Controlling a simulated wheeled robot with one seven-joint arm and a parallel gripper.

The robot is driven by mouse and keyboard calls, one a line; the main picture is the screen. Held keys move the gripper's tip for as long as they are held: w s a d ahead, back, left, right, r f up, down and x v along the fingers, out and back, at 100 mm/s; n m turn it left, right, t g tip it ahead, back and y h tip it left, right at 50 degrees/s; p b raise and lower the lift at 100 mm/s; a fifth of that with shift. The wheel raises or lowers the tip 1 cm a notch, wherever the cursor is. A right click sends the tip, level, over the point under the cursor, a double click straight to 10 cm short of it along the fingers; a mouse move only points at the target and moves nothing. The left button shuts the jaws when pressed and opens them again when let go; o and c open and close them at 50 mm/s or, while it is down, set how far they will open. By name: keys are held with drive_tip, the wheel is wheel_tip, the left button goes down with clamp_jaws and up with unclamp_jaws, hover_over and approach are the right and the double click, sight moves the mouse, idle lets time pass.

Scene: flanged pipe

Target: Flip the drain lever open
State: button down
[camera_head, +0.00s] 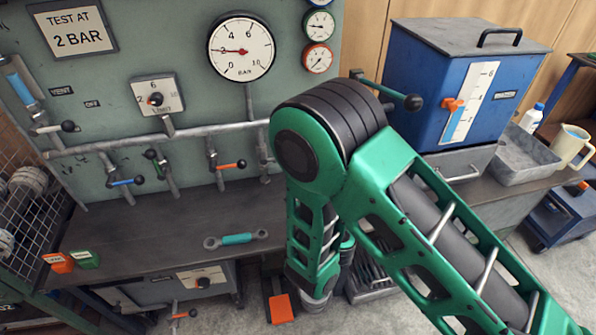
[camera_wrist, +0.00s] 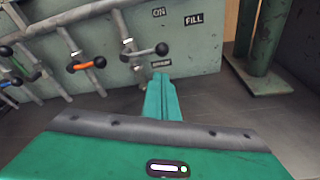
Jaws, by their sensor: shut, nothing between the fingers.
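My gripper (camera_wrist: 163,82) shows in the wrist view with its green fingers together and empty. Just beyond its tips, on the panel, is a lever with a black knob (camera_wrist: 162,49), its handle lying roughly level and pointing right. A small label (camera_wrist: 160,64) sits under this knob, too blurred to read surely; I cannot tell for certain that this is the drain lever. The fingertips appear below the knob, and I see no clear contact. In the head view my arm covers that part of the panel and hides the fingertips.
Left of it are an orange-handled lever (camera_wrist: 84,65) and a blue-handled one (camera_wrist: 12,83). A FILL label (camera_wrist: 194,20) and a green post (camera_wrist: 260,50) are to the right. In the head view a wrench (camera_head: 236,240) lies on the dark bench (camera_head: 150,235). A blue tank (camera_head: 440,95) stands right.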

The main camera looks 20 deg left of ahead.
drive_tip(key=x, duration=1)
idle(0.5)
drive_tip(key=shift+d+r, duration=0.1)
drive_tip(key=shift+d, duration=0.05)
drive_tip(key=shift+w+d+r, duration=0.1)
drive_tip(key=shift+r, duration=0.05)
